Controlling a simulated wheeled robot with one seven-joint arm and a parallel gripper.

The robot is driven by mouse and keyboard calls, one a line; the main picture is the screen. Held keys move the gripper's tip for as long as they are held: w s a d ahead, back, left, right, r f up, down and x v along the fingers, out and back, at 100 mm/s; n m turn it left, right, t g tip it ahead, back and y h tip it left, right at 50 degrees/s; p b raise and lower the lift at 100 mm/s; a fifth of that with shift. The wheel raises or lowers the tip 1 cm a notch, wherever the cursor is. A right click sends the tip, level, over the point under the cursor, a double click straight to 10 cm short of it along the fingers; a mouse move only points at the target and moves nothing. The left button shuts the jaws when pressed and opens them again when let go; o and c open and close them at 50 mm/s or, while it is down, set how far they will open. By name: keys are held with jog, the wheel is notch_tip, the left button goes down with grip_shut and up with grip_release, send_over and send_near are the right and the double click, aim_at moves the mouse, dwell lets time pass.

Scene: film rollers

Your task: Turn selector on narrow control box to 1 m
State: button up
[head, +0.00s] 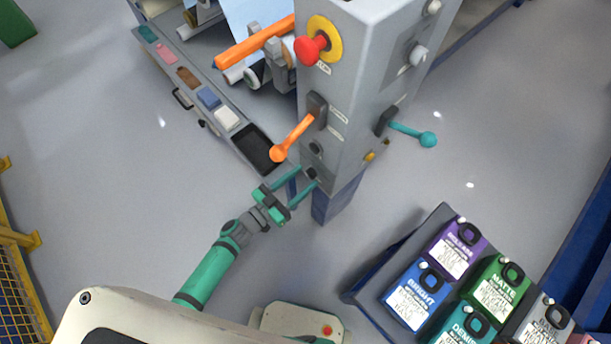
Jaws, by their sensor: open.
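The narrow control box (358,75) is a tall grey column standing on a blue post in the head view. Its front face carries a red emergency button on a yellow disc, an orange lever and small dark knobs. One dark knob (316,148) sits below the orange lever. A lower dark knob (311,173) lies between the teal fingers of my gripper (309,177). The fingers are open, one on each side of it; I cannot tell whether they touch it. The markings around the knobs are too small to read.
The orange lever (293,137) sticks out just above my gripper. A teal lever (410,132) juts from the box's right side. A tray (190,62) with coloured blocks is at upper left. Several coloured canisters (457,250) stand at lower right.

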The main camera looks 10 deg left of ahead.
jog(key=shift+x, duration=0.9)
jog(key=c, duration=1.1)
jog(key=shift+o, duration=0.2)
jog(key=shift+m, duration=0.4)
jog(key=m, duration=0.3)
jog(key=shift+m, duration=0.3)
jog(key=shift+s+m, duration=0.1)
jog(key=shift+m, duration=2.1)
jog(key=shift+d, duration=0.1)
